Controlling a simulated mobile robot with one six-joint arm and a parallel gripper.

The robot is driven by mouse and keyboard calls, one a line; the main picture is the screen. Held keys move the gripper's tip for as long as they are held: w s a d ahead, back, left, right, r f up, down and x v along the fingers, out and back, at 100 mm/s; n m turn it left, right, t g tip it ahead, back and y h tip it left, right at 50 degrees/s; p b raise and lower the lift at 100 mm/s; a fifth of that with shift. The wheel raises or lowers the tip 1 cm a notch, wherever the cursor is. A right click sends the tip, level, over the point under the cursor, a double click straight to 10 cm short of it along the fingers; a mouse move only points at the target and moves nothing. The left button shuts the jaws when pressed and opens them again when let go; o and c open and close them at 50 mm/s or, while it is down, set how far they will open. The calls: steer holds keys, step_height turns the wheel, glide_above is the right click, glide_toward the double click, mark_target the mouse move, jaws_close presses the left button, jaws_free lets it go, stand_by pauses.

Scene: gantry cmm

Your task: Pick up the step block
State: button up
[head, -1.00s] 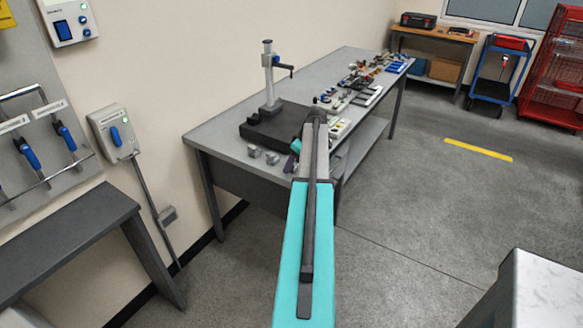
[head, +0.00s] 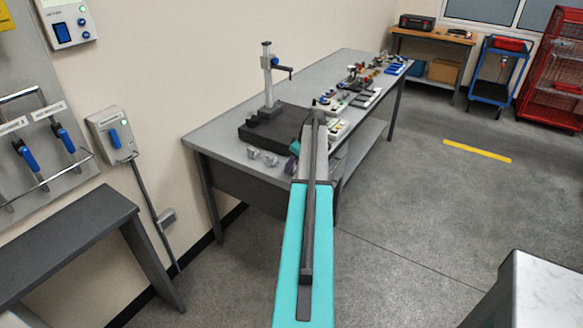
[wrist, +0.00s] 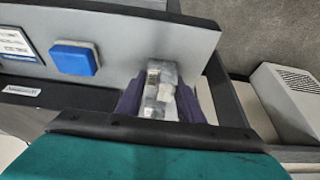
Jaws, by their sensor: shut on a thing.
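The step block (wrist: 161,76) is a shiny grey metal piece with stepped faces, seen in the wrist view. My gripper (wrist: 159,102) is shut on it, with a dark purple finger on each side. The block's lower part is hidden between the fingers and behind the gripper body. I cannot tell from this view whether it touches the surface behind it.
Several small parts lie farther back. A blue square piece (wrist: 75,58) shows in the wrist view.

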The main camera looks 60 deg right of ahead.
steer(key=shift+r, duration=0.1)
steer(key=shift+r+b, duration=0.8)
steer(key=shift+r, duration=0.65)
steer(key=s+a+r+b, duration=0.1)
steer(key=s+a+b, duration=0.1)
steer(key=s, duration=0.5)
steer(key=s+a+b, duration=0.2)
steer(key=s, duration=0.6)
steer(key=shift+s+r, duration=0.25)
steer(key=shift+r, duration=0.15)
steer(key=w+a+r, duration=0.2)
steer(key=w+a, duration=1.2)
steer(key=w+a+r, duration=0.3)
steer(key=w+a, duration=1)
steer(key=w, duration=0.1)
steer(key=w+a+r, duration=0.1)
steer(key=w+a, duration=0.2)
steer(key=a, duration=1)
steer(key=w+a+r, duration=0.2)
steer(key=a, duration=1.1)
steer(key=w+a+r, duration=0.1)
steer(key=w+a, duration=0.2)
steer(key=a, duration=1)
steer(key=shift+w+r, duration=0.3)
